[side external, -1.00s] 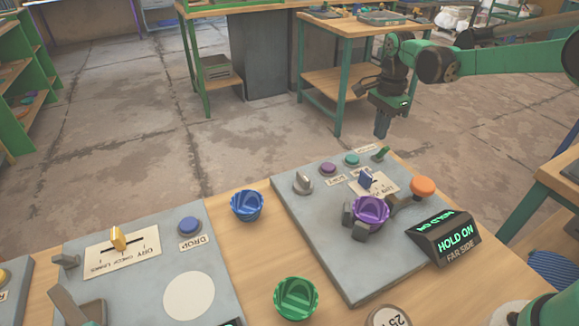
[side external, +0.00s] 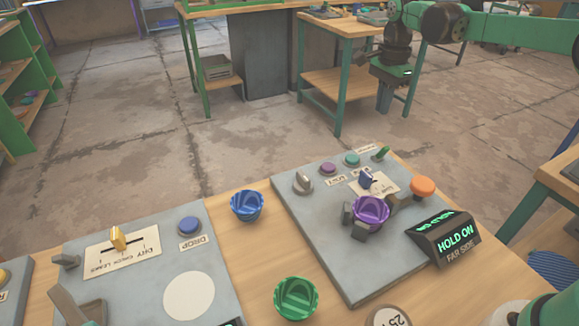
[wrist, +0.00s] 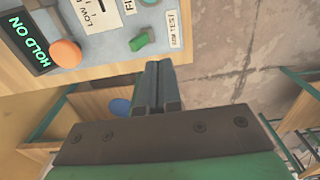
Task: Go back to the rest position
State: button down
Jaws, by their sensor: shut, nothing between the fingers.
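My gripper (side external: 385,100) is in the air beyond the far edge of the work table, above the floor and clear of the right-hand grey panel (side external: 330,245). In the wrist view its fingers (wrist: 158,88) are together with nothing between them. A purple ridged cup (side external: 370,211) stands on the panel among dark grey blocks. The lit sign (side external: 455,240) reads HOLD ON and FAR SIDE; it also shows in the wrist view (wrist: 28,45). An orange knob (side external: 423,187) sits beside it. A green toggle (side external: 382,153) is at the panel's far corner.
A blue cup (side external: 247,205) and a green cup (side external: 297,299) stand on the wooden table (side external: 235,245) between two panels. The left panel (side external: 150,280) has a yellow slider (side external: 118,238). A wooden bench (side external: 340,80) stands behind; open floor lies between.

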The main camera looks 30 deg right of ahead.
jog(key=s+a+r+n+t, duration=0.4)
jog(key=s+a+r+n, duration=0.1)
jog(key=s+n, duration=0.4)
jog(key=s+a+f+n+t, duration=0.2)
jog(key=s+f+n+t, duration=0.1)
jog(key=s+n, duration=0.4)
jog(key=shift+s+f+n, duration=0.4)
jog(key=shift+n, duration=0.6)
